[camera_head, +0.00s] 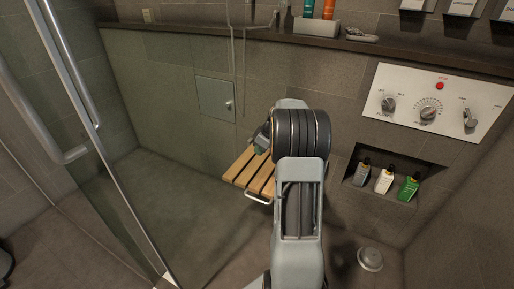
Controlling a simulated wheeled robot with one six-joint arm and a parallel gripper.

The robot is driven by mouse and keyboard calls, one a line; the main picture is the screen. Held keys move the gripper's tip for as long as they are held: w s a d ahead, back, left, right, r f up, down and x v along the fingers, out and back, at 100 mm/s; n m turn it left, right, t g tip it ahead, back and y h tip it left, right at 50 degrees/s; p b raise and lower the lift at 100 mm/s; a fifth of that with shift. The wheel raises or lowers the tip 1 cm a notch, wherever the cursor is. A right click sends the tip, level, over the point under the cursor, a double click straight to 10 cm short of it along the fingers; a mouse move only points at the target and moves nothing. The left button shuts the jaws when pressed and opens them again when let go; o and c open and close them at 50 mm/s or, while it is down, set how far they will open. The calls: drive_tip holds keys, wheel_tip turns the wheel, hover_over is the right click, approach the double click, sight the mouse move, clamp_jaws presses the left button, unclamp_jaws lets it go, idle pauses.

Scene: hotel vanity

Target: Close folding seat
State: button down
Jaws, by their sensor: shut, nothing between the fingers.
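The folding seat (240,169) has light wooden slats and is mounted low by the back wall of the shower. It is folded down and lies roughly level. A pale metal bar (257,199) runs along its front edge. My arm rises in front of the seat and hides its right part and its wall mount. My gripper (262,144) is over the back part of the seat, at the left of my arm's dark ribbed joint. It looks shut and empty. The fingertips are small and partly hidden, so I cannot tell whether they touch the slats.
A glass door with metal handles (75,153) stands at the left. A control panel (437,101) is on the right wall. Several bottles (385,180) sit in a niche below it. A ledge (170,25) runs along the back. Floor left of the seat is clear.

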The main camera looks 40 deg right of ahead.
drive_tip(key=c, duration=1.8)
unclamp_jaws()
drive_tip(key=o, duration=0.6)
drive_tip(key=shift+o, duration=0.2)
drive_tip(key=p+v, duration=0.4)
drive_tip(key=v, duration=0.9)
drive_tip(key=shift+s+r, duration=0.25)
drive_tip(key=shift+r, duration=0.1)
drive_tip(key=shift+a, duration=0.1)
